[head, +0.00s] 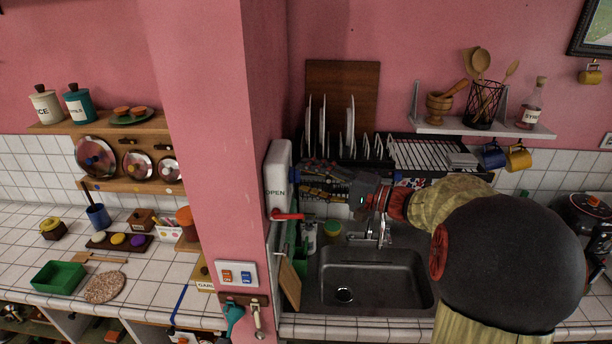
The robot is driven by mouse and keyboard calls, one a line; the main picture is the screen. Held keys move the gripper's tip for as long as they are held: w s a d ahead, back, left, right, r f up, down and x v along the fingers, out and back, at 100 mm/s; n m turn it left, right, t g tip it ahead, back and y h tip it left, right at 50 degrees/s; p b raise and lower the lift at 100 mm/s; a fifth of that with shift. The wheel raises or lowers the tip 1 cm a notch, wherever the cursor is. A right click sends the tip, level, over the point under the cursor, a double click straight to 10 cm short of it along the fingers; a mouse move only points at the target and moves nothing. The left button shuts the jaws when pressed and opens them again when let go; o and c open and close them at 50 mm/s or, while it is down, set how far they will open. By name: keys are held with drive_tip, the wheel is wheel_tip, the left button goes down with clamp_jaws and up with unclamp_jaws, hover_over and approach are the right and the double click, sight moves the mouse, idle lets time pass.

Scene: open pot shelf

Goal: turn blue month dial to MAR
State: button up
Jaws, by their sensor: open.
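I cannot make out a blue month dial or the letters MAR in the head view. My gripper (302,182) is open and points left, toward a white box (277,168) on the right side of the pink pillar. The box carries the word OPEN, and a red lever (287,216) sticks out near its lower end. The fingertips are close to the box's right side; I cannot tell whether they touch it. My gripper and arm cover part of what lies behind them. No held thing shows between the fingers.
The pink pillar (212,130) stands left of my gripper. Behind it is a black dish rack (425,150) with white plates. The sink (375,285) with its tap lies below my arm. A wall shelf (490,128) holds utensils. A wooden board (289,283) leans below the box.

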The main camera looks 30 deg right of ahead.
drive_tip(key=shift+w+a, duration=0.3)
drive_tip(key=shift+w, duration=0.15)
drive_tip(key=c, duration=1.1)
